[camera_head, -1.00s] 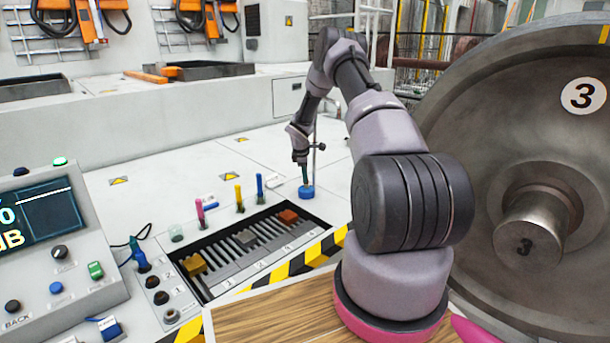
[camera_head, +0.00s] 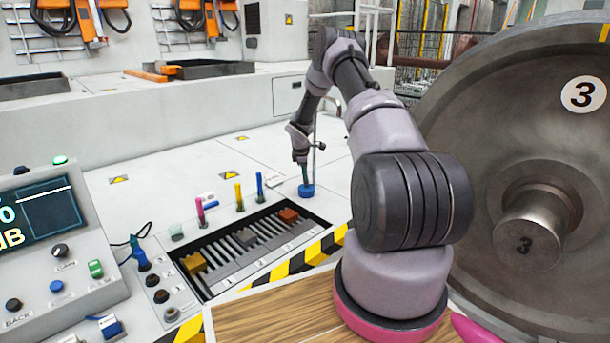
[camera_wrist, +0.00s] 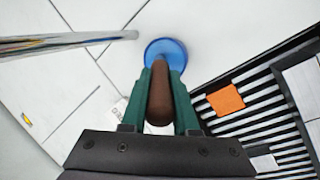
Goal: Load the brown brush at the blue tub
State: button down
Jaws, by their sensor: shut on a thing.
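My gripper (camera_wrist: 158,95) is shut on the brown brush (camera_wrist: 159,97), whose brown handle shows between the green fingers in the wrist view. The blue tub (camera_wrist: 166,52) lies right at the fingertips, under the brush's far end. In the head view the gripper (camera_head: 304,174) points down just above the blue tub (camera_head: 306,191), which stands on the pale deck. The brush's lower end is hidden, so I cannot tell whether it touches the inside of the tub.
A metal rod (camera_wrist: 70,42) stands close beside the tub. A slatted tray (camera_head: 262,262) with an orange block (camera_wrist: 225,100) lies nearby. Pink, yellow and blue upright handles (camera_head: 239,197) line its back edge. The large wheel (camera_head: 470,120) fills the right.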

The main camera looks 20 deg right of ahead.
jog(key=shift+r, duration=3.45)
